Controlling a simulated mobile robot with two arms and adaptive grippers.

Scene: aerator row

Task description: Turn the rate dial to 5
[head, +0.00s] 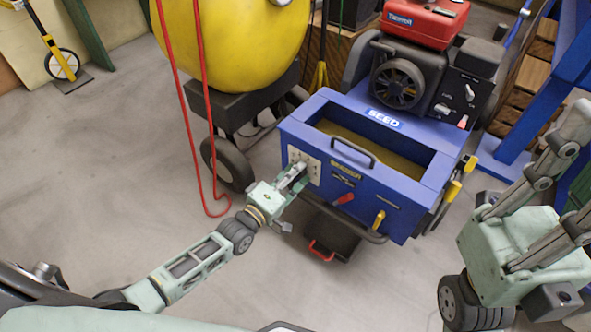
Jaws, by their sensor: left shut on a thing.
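The blue seed machine (350,185) stands in the middle, with a pale plate (312,168) at the left end of its front face. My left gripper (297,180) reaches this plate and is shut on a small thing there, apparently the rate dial. The fingers hide the dial, and its pointer and numbers cannot be read. My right gripper (572,175) is large and close at the right, away from the machine. Its fingers stand spread apart and run to the picture's edge; no thing shows between them.
The front also carries a black handle (353,152), a red lever (343,198) and a yellow knob (379,218). A black bar (345,222) runs below. A yellow tank (235,45) with red hose (208,120) stands behind left. The floor at front left is clear.

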